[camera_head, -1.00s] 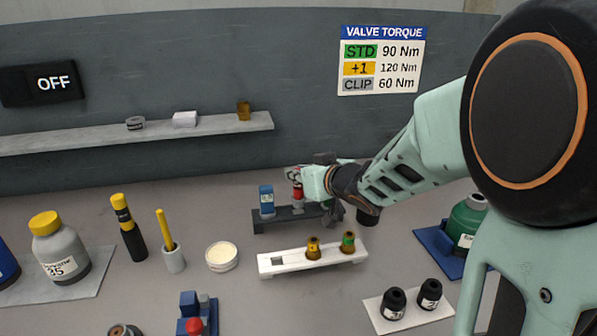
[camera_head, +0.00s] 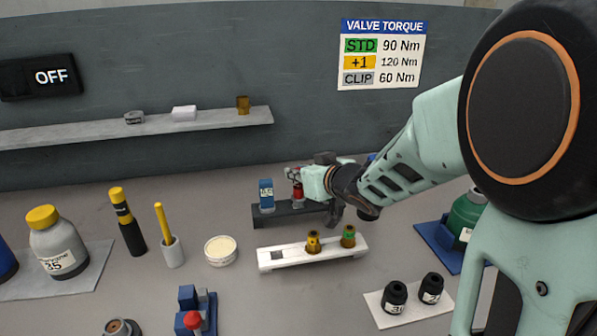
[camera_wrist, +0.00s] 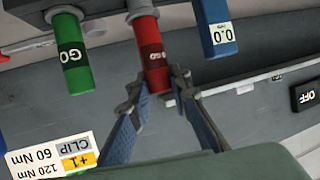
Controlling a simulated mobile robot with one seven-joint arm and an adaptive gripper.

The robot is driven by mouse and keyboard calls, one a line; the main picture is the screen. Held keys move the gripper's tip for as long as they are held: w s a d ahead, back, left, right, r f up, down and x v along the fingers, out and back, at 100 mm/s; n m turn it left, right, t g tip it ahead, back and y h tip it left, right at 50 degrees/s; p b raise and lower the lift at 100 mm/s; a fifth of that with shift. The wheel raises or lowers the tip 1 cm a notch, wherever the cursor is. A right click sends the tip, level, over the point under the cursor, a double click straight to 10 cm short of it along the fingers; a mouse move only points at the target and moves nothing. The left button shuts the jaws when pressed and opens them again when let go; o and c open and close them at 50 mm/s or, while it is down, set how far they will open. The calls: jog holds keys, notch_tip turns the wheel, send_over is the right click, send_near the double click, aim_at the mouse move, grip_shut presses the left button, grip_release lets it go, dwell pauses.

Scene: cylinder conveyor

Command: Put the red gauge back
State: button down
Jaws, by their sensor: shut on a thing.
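The red gauge (camera_head: 298,191) stands upright at the dark rack (camera_head: 257,222), right of the blue gauge (camera_head: 266,196). In the wrist view, which is upside down, the red gauge (camera_wrist: 148,42) has its base at the rack (camera_wrist: 102,8), between the green gauge (camera_wrist: 70,50) and the blue one (camera_wrist: 219,28). Whether it is fully seated I cannot tell. My gripper (camera_wrist: 158,82) is shut on the upper end of the red gauge, one finger on each side. In the head view my gripper (camera_head: 297,174) hides the green gauge.
A white holder (camera_head: 290,259) with two brass fittings stands just in front of the rack. A round tub (camera_head: 221,251) and a cup with a yellow stick (camera_head: 172,250) are to the left. Black-capped bottles (camera_head: 393,297) stand at front right. A shelf (camera_head: 90,134) runs along the back wall.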

jog(key=shift+f+b, duration=0.7)
jog(key=shift+f, duration=0.3)
jog(key=c, duration=1.7)
grip_release()
notch_tip(320, 180, up, 6)
jog(key=p, duration=0.6)
jog(key=shift+r, duration=0.1)
